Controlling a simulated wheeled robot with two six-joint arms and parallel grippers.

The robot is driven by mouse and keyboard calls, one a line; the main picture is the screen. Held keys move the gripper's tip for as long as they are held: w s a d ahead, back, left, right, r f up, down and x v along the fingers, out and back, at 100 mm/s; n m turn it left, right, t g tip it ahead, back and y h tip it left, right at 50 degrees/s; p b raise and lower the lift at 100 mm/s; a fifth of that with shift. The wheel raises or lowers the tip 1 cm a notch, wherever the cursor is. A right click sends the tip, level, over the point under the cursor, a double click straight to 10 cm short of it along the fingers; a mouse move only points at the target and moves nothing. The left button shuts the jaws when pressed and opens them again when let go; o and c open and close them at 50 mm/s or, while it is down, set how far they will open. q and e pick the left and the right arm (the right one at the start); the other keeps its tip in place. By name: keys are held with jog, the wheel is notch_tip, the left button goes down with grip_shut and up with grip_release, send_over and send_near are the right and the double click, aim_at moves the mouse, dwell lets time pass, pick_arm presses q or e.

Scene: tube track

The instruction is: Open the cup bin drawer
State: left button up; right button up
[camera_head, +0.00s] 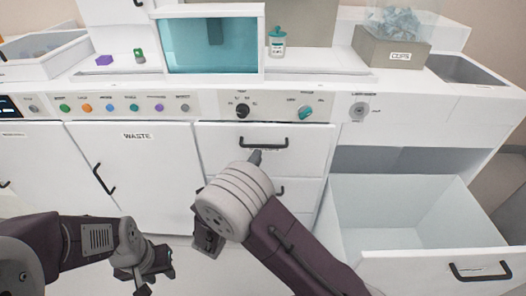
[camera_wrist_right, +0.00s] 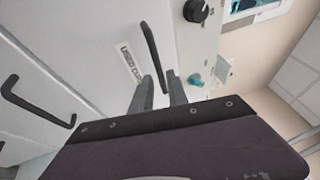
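The closed top drawer (camera_head: 305,143) in the middle of the white cabinet has a dark bar handle (camera_head: 257,145). In the right wrist view its label (camera_wrist_right: 131,64) seems to begin "USED C", the rest hidden by a finger. My right gripper (camera_head: 255,158) is just in front of the handle, mostly hidden behind its own wrist in the head view. In the right wrist view its two fingers (camera_wrist_right: 160,88) are apart, with the handle (camera_wrist_right: 152,48) at their tips; I cannot tell whether they touch it. My left gripper (camera_head: 148,272) hangs low at the left, away from the drawer, its fingers unclear.
A large bin (camera_head: 400,212) stands pulled out at the right, empty, close to my right arm. A closed WASTE door (camera_head: 140,180) is left of the drawer. Knobs (camera_head: 242,110) sit above it. A box marked CUPS (camera_head: 393,50) stands on the counter.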

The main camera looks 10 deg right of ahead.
aim_at(264, 147)
jog(key=b+x, duration=0.1)
jog(key=x, duration=0.5)
jog(key=shift+b, duration=0.35)
grip_shut()
jog(key=shift+f, duration=0.1)
dwell(0.8)
